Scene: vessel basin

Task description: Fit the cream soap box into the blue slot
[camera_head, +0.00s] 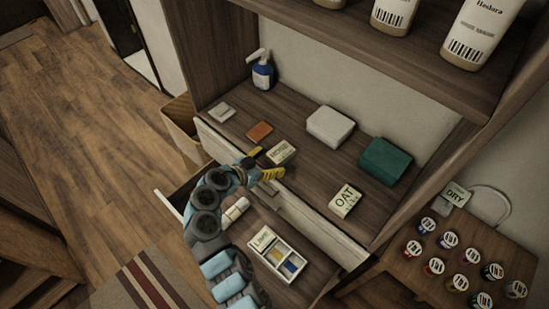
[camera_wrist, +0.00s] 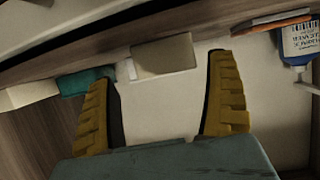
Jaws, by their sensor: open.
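Several cream boxes are in view. One labelled in dark letters, perhaps ROSE, (camera_head: 281,153) lies on the wooden counter just beyond my gripper (camera_head: 268,162); a beige box (camera_wrist: 163,57) in the wrist view, likely the same one, lies ahead between my fingers, apart from them. A cream OAT box (camera_head: 346,201) lies farther right on the counter. A cream LIME box (camera_head: 262,239) is at the white divided tray (camera_head: 302,264) in the open drawer below. The tray has a blue slot (camera_head: 291,267). My gripper is open and empty, its yellow fingers spread.
On the counter are an orange block (camera_head: 259,132), a small white item (camera_head: 222,112), a white block (camera_head: 330,126), a teal block (camera_head: 385,161) and a blue pump bottle (camera_head: 263,72). A shelf with bottles overhangs. Several jars (camera_head: 448,239) stand on a right side table.

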